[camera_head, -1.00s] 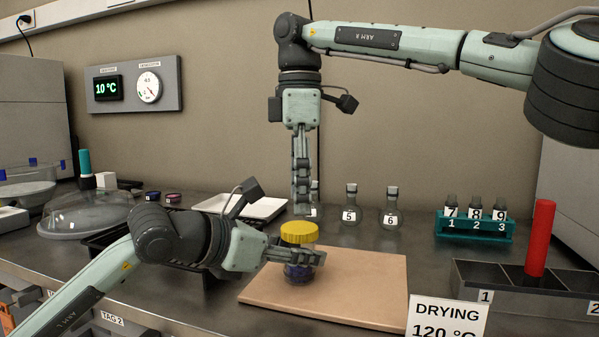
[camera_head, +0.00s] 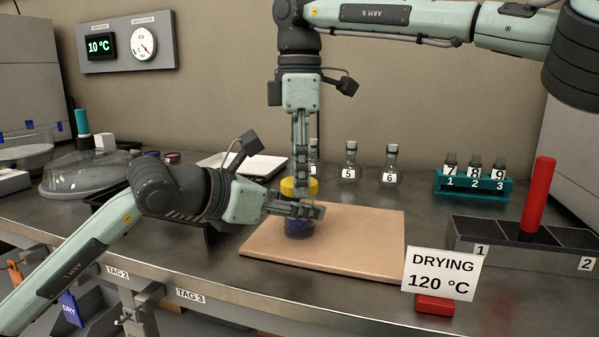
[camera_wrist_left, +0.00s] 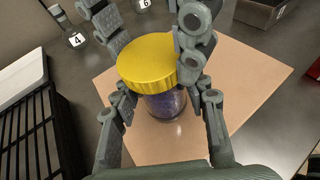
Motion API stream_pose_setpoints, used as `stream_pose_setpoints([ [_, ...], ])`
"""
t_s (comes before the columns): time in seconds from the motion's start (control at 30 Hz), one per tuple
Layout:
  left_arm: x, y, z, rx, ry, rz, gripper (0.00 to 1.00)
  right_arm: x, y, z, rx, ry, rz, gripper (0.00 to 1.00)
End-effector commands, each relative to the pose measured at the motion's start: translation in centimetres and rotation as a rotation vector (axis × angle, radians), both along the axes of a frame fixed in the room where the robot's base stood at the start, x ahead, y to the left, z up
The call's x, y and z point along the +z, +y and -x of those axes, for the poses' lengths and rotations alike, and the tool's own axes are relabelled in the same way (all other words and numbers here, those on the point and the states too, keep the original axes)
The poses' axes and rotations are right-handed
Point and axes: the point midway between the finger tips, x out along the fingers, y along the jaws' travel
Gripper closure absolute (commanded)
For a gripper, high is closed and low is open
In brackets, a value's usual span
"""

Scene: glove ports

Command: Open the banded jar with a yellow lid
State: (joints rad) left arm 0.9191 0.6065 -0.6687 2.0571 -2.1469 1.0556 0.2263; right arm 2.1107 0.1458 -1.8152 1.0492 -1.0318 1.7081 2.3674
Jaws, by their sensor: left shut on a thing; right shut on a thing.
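The jar (camera_head: 298,229) has dark blue-purple contents and stands upright on a tan board. Its yellow ribbed lid (camera_head: 289,187) sits on top; no gap shows between lid and jar. My left gripper (camera_head: 306,211) is shut sideways around the jar's body below the lid. My right gripper (camera_head: 302,190) points straight down from above and is shut on the lid. In the left wrist view, the lid (camera_wrist_left: 152,62) has right-gripper fingers at its sides, and the jar (camera_wrist_left: 166,104) is between my left fingers. A band on the jar is hidden or cannot be made out.
The tan board (camera_head: 350,250) has free room to the right. Flasks (camera_head: 350,165) stand behind it, a teal tube rack (camera_head: 473,185) at the back right. A divided grey bin (camera_head: 490,234) with a red rod, and a DRYING sign (camera_head: 443,272), stand right. A white tray (camera_head: 242,164) lies behind my left arm.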

Motion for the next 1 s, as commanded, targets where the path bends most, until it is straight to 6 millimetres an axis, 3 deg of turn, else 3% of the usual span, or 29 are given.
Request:
stream_pose_setpoints([
  [0.1, -0.03, 0.0, 0.01, 0.0, 0.001, -0.001, 1.0, 0.0, 0.02, 0.0, 0.0, 0.0, 0.0, 0.84],
  [0.27, -0.03, 0.0, 0.01, 0.0, 0.001, -0.001, 1.0, -0.03, 0.08, 0.02, 0.108, 0.001, -0.002, 0.84],
  [1.0, -0.04, -0.01, 0.0, 0.0, 0.001, -0.001, 1.0, 0.08, 0.12, 0.03, 2.036, 0.0, -0.002, 0.84],
])
